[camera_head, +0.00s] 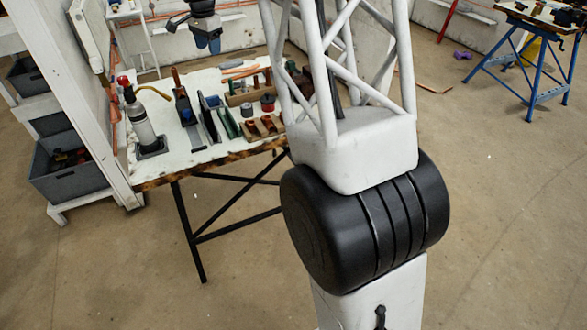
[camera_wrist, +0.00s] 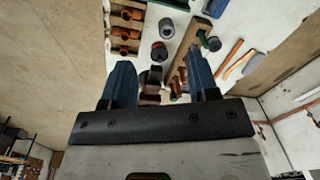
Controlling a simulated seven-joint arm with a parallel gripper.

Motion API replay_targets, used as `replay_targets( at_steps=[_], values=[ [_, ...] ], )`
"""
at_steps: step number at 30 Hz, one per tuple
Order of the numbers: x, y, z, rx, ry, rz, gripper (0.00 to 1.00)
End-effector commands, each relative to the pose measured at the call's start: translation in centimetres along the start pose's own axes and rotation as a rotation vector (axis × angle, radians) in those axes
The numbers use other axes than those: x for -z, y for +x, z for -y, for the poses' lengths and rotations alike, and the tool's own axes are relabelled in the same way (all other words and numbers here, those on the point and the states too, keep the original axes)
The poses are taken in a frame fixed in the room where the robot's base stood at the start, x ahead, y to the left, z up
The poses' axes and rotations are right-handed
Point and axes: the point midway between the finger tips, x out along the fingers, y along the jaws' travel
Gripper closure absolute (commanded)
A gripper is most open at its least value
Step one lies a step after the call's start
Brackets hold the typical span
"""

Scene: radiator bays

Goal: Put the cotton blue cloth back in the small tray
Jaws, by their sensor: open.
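My gripper (camera_head: 207,44) hangs above the far part of the workbench in the head view. Its two blue fingers also show in the wrist view (camera_wrist: 160,90), spread apart with nothing held between them. I cannot make out the blue cloth for certain; a small blue piece (camera_head: 212,102) stands among the upright boards on the bench, but its material is too small to tell. I cannot tell which container is the small tray; a wooden compartment tray with copper fittings (camera_head: 262,128) sits at the bench's front right, and shows in the wrist view (camera_wrist: 112,28).
The bench top (camera_head: 204,156) is crowded. A gas torch (camera_head: 140,128) stands at its left, with a black-and-blue tool (camera_head: 186,108) beside it. A grey cylinder (camera_wrist: 166,27) and a red-and-black can (camera_wrist: 159,51) stand near the compartment tray. My arm hides the bench's right end.

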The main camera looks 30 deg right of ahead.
Motion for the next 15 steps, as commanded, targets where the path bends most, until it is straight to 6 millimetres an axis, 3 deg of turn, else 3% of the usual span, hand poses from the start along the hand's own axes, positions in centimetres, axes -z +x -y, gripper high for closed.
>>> replay_targets(
  at_steps=[15],
  values=[
    [-5.4,-6.1,-11.4,0.031,-0.239,-0.022,0.45]
  ],
)
